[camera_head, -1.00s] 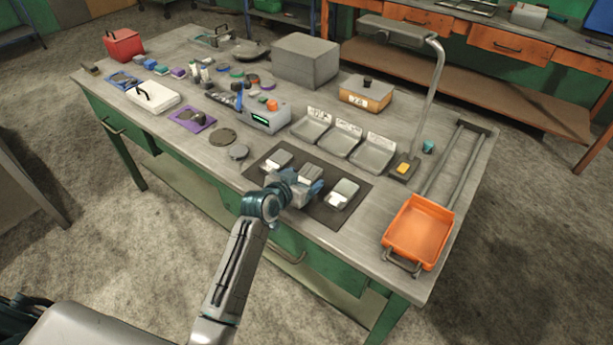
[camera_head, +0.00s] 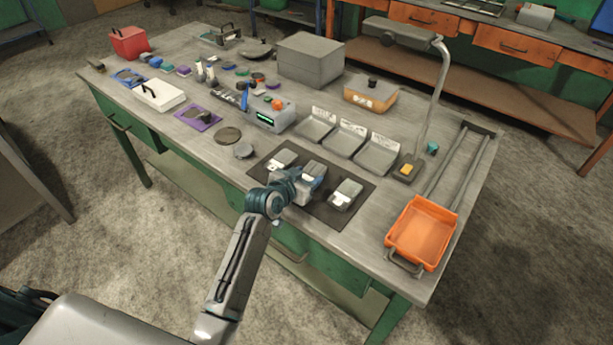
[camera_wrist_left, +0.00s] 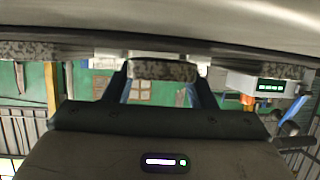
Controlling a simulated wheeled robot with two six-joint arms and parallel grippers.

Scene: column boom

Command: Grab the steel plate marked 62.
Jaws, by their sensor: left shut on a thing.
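Three grey steel plates lie in a row on a dark mat (camera_head: 335,179) near the front edge of the bench: a left plate (camera_head: 283,159), a middle plate (camera_head: 314,168) and a right plate (camera_head: 346,193). Each of the left and right plates has a white label; I cannot read the marks. My left gripper (camera_head: 307,182) is at the middle plate and shut on it, hiding much of it. In the left wrist view a speckled grey plate edge (camera_wrist_left: 162,70) sits between the two fingers. My right gripper is not in view.
Three labelled grey trays (camera_head: 345,140) stand behind the mat. A grey device with a green display (camera_head: 268,116) is behind left. A lamp post (camera_head: 430,105) rises at the right, near an orange tray (camera_head: 420,232). A round dark disc (camera_head: 228,135) lies left of the mat.

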